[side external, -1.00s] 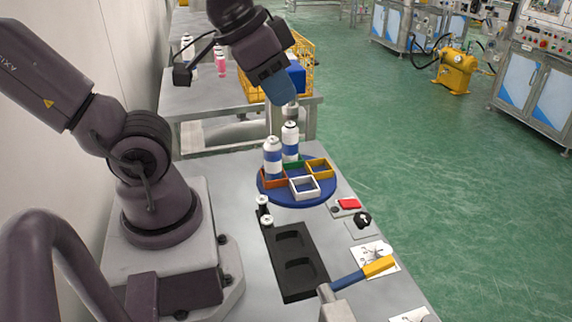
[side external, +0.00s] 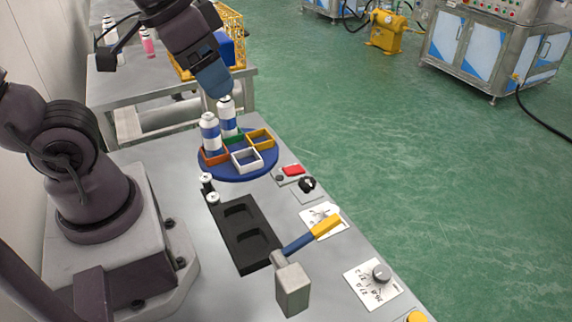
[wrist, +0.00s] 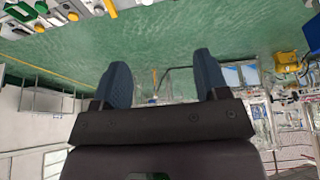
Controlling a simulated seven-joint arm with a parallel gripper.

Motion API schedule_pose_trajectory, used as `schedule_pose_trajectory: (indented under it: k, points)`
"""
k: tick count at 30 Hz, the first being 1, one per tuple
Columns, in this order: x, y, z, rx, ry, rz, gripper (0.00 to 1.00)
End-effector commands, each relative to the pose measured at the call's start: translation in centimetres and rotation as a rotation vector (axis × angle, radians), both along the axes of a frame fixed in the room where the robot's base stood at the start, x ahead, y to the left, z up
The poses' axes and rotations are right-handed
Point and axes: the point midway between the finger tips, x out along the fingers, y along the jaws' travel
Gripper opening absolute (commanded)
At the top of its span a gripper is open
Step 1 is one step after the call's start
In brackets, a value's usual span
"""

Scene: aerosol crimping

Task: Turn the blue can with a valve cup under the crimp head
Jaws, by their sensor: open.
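Two white cans with blue bands stand upright on the round blue turntable (side external: 262,168) in the side external view. The front can (side external: 210,132) is at the left and the rear can (side external: 227,118) is just behind it. Their tops are too small to tell which carries a valve cup. My gripper (side external: 214,84) is above and behind the cans, its blue fingertips close to the rear can's top in the picture; I cannot tell whether they touch. In the wrist view its two fingers (wrist: 161,64) are spread apart with nothing between them. I cannot make out a crimp head.
Orange (side external: 214,157), white (side external: 247,160) and yellow (side external: 260,138) open boxes sit on the turntable. A black tray (side external: 240,235), two small white-topped pieces and a blue-yellow handle (side external: 312,234) on a grey block (side external: 292,288) lie in front. A yellow crate (side external: 228,30) stands behind.

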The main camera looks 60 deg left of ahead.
Motion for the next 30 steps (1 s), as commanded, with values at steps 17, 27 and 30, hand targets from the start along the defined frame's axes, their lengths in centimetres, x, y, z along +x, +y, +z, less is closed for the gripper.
schedule_pose_trajectory:
  k: [17, 27, 30]
  points:
    - [12.3, 1.5, -12.8, -0.14, 0.443, 0.592, 0.68]
    - [18.6, 3.7, -18.5, -0.216, 0.384, 1.196, 0.68]
    - [19.3, 3.6, -18.1, -0.257, 0.352, 1.295, 0.68]
